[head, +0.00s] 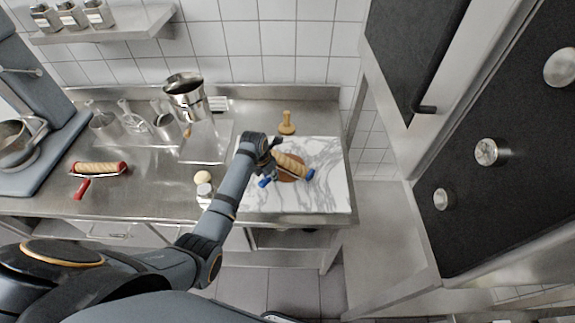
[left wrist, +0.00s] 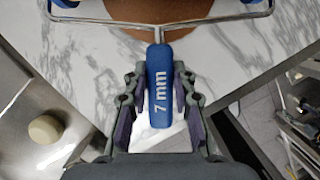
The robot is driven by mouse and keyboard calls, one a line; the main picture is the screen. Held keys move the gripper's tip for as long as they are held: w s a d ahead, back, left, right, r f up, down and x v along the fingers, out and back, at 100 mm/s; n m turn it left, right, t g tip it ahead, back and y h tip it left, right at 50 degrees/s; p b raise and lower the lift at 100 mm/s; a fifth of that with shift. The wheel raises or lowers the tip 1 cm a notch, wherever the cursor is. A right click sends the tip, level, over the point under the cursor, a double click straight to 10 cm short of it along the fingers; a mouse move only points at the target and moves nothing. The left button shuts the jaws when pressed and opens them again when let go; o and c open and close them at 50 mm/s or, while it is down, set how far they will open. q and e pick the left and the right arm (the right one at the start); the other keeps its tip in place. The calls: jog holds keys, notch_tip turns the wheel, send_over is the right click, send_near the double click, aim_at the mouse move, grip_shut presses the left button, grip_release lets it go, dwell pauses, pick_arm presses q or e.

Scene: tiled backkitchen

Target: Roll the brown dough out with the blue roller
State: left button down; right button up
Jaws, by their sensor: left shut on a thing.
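The blue roller (head: 291,164) has a pale wooden barrel and blue end caps. In the head view it lies over the brown dough (head: 291,178), a flat round on the marble board (head: 330,195). The roller hides part of the dough, which also shows at the top of the left wrist view (left wrist: 160,10). My left gripper (left wrist: 158,95) is shut on the roller's blue handle (left wrist: 160,80), marked "7 mm". In the head view my left gripper (head: 268,158) is at the left of the roller. My right gripper is not in view.
A red-ended roller (head: 98,168) lies at the left of the steel counter. A wooden stamp (head: 286,123) stands behind the board. A small pale round thing (head: 202,177) and a jar (head: 204,192) are left of the board. The board's right part is clear.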

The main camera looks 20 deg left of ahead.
aim_at(262, 182)
pick_arm(q)
jog(key=shift+s+a+f, duration=0.15)
jog(key=shift+s, duration=0.35)
jog(key=shift+s+a+f, duration=0.1)
jog(key=shift+s+a, duration=0.05)
jog(key=shift+s, duration=0.3)
jog(key=shift+s+a+r, duration=0.1)
jog(key=shift+s+a, duration=0.1)
jog(key=shift+s, duration=0.35)
jog(key=shift+s+a+r, duration=0.1)
jog(key=shift+s+a, duration=0.05)
jog(key=shift+s, duration=0.4)
jog(key=shift+w+r, duration=0.1)
jog(key=shift+r, duration=0.2)
jog(key=shift+w+d+r+v, duration=0.1)
jog(key=shift+w+v, duration=0.2)
jog(key=shift+v, duration=0.95)
jog(key=shift+w+d+r+v, duration=0.1)
jog(key=shift+w+v, duration=0.15)
jog(key=shift+v, duration=0.95)
jog(key=shift+w+d+v, duration=0.1)
jog(key=shift+w+v, duration=0.2)
jog(key=shift+v, duration=0.95)
jog(key=shift+f, duration=0.1)
